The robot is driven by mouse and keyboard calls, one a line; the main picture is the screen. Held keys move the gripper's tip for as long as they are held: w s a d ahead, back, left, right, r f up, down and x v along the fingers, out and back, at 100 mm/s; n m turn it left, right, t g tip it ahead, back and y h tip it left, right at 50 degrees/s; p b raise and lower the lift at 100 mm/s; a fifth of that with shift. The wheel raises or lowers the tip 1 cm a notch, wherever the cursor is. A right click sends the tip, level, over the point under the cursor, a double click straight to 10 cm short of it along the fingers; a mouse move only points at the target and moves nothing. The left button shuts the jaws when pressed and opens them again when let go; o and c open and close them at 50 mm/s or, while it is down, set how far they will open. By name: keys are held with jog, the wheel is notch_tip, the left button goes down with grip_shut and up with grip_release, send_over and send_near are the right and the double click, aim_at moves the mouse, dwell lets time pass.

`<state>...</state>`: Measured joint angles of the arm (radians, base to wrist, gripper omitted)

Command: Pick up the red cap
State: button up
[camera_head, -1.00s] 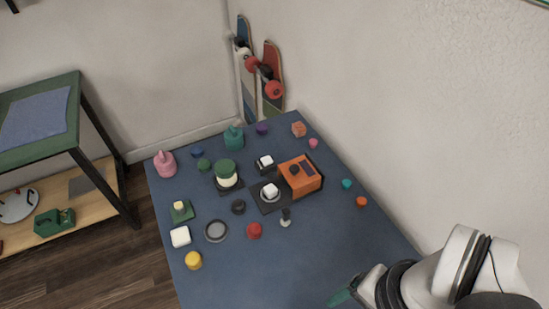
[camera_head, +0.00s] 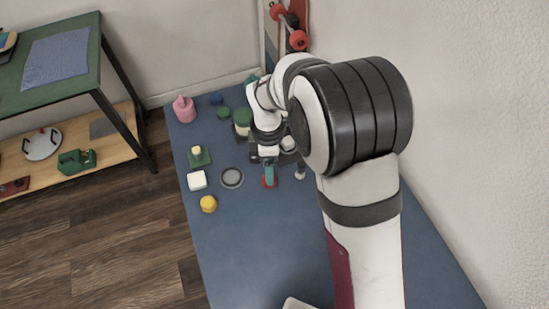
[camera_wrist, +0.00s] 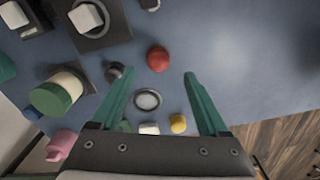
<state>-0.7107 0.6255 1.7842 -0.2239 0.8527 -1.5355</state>
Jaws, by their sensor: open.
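The red cap (camera_head: 269,184) sits on the blue table in the head view, partly hidden below my gripper (camera_head: 269,172). In the wrist view the red cap (camera_wrist: 158,58) is a round, fully visible piece, lined up between the two green fingers and a little beyond their tips. My gripper (camera_wrist: 159,73) is open, with a wide gap between the fingers and nothing held. It hangs over the cap; the remaining height is hard to judge.
A grey ring (camera_head: 232,178), white block (camera_head: 197,180) and yellow piece (camera_head: 208,204) lie left of the cap. A small peg (camera_head: 300,172) stands close on its right. My arm hides much of the table's right side. The front of the blue table (camera_head: 255,250) is clear.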

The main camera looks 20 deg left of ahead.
notch_tip(320, 180, down, 7)
jog(key=shift+w+a+r, duration=0.1)
jog(key=shift+a, duration=0.05)
jog(key=shift+c, duration=0.3)
grip_shut()
